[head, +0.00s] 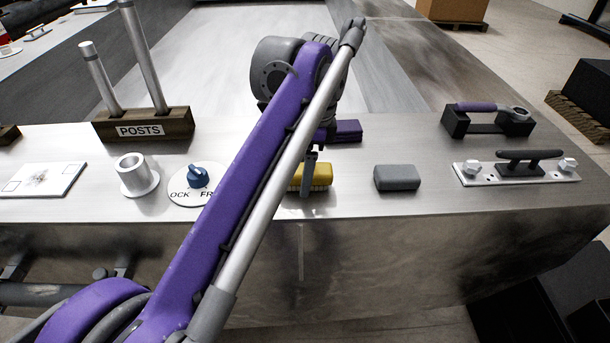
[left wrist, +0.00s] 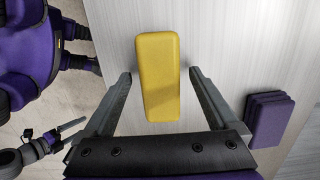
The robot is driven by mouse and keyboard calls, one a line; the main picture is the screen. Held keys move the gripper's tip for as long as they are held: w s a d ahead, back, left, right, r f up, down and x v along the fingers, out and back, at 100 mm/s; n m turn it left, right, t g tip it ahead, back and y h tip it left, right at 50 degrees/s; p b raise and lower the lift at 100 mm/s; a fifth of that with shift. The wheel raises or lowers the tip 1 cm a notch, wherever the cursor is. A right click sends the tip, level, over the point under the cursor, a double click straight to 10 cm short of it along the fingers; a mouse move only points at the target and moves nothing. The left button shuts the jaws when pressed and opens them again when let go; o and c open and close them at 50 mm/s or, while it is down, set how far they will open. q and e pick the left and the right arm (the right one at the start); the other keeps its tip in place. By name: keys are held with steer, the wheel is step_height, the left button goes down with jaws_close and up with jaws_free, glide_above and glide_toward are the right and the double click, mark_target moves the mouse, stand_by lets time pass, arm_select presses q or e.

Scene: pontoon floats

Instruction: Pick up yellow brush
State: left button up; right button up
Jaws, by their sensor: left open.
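The yellow brush (head: 322,176) lies on the metal bench top, partly hidden behind my left arm and gripper in the head view. In the left wrist view the yellow brush (left wrist: 158,75) lies between the two open fingers of my left gripper (left wrist: 158,82), with a gap on each side. In the head view my left gripper (head: 309,178) points down at the brush. My right gripper cannot be made out for sure; a dark jaw-like part (left wrist: 70,128) of my own body shows at the left wrist view's lower left.
A grey block (head: 397,178) lies right of the brush. A purple stacked block (head: 347,131) lies behind it and in the wrist view (left wrist: 269,120). A knob (head: 197,177) and metal cup (head: 134,174) stand left. A cleat (head: 518,165) sits right. The bench's front edge is close.

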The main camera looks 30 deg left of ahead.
arm_select(q)
steer(key=shift+f, duration=0.25)
stand_by(0.3)
steer(key=shift+c, duration=0.3)
jaws_close()
